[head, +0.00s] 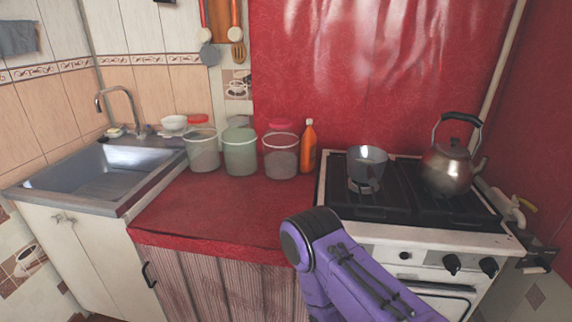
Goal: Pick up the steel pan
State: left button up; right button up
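The steel pan (367,168) is a small grey metal vessel on the left side of the stove top, at the centre right of the head view. It stands upright over a burner, and no handle is clear to see. A purple arm link of mine rises from the lower right in front of the stove. No gripper shows in the view, and nothing of mine touches the pan.
The stove (411,237) also bears a steel kettle (450,167), right of the pan. Left of the stove, several jars (240,152) and an orange bottle (309,147) line the back of the red counter (205,215). The counter's front is clear. A sink (95,175) is at left.

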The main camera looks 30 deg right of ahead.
aim_at(368, 172)
jog(key=u, duration=0.3)
jog(key=i, duration=0.7)
jog(key=z, duration=2.1)
